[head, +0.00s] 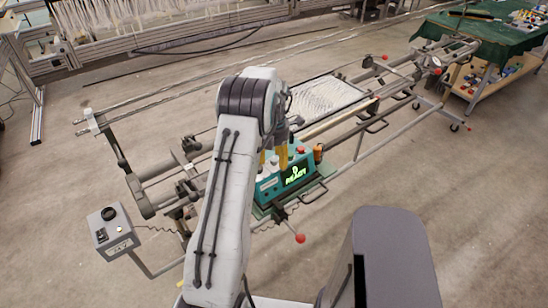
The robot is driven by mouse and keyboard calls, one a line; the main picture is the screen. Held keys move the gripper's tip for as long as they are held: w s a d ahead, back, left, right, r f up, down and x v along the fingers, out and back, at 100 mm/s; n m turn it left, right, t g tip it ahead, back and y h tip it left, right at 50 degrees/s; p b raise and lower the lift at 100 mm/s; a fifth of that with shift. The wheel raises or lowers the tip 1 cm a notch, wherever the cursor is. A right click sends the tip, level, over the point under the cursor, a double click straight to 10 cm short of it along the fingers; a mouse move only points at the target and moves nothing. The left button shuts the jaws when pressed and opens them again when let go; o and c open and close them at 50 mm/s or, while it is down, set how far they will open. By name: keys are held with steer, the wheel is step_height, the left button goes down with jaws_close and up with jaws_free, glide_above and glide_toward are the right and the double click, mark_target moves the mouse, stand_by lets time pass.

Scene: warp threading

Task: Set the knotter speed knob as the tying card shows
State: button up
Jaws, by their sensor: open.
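A small grey control box (116,238) stands on a bent post at the left front of the long metal frame. It has a round black knob (108,214) on its sloped top, a small dark switch below it and a pale label on its front. The knob's setting is too small to read. The green knotter machine (268,188) sits mid-frame with a lit green display showing a word like READY. I cannot make out a tying card. My gripper (273,160) is above the knotter, partly hidden behind my arm, its yellow fingers apart, well right of the knob.
The long metal warp frame (360,128) runs diagonally, with a red-ball lever (300,238) sticking out in front. A cable hangs near the control box. A green-covered table (480,32) stands at the back right. The concrete floor is clear at the front left.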

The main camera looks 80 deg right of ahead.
steer(key=shift+c, duration=0.3)
jaws_close()
steer(key=shift+m+b, duration=0.5)
steer(key=shift+m, duration=1)
steer(key=shift+o, duration=0.3)
jaws_free()
steer(key=shift+r, duration=0.1)
